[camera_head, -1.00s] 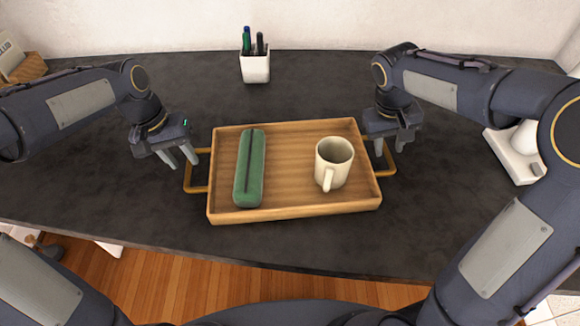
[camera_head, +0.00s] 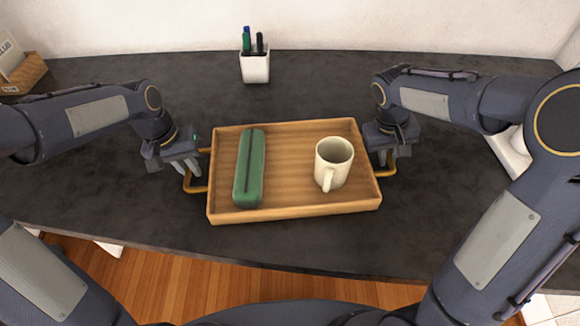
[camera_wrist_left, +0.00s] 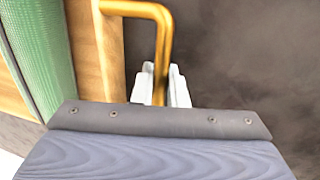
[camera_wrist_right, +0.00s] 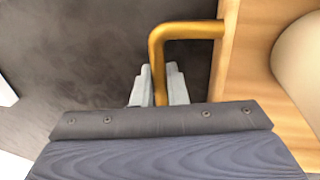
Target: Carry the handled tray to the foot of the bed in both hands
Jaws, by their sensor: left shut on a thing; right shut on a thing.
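The wooden tray (camera_head: 290,211) sits on the dark worktop, with a brass-coloured handle on each short side. On it lie a long green case (camera_head: 249,170) at the left and a cream mug (camera_head: 333,163) at the right, upright. My left gripper (camera_head: 187,168) is shut on the left handle (camera_head: 196,188), whose bar shows between the fingers in the left wrist view (camera_wrist_left: 161,85). My right gripper (camera_head: 385,158) is shut on the right handle (camera_head: 384,173), which also shows between the fingers in the right wrist view (camera_wrist_right: 158,80).
A white pen cup (camera_head: 255,68) stands at the back of the dark worktop (camera_head: 300,95). A wooden holder (camera_head: 25,75) is at the back left. A white object (camera_head: 510,150) stands at the right, partly behind my arm. Wooden floor (camera_head: 170,285) shows below the front edge.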

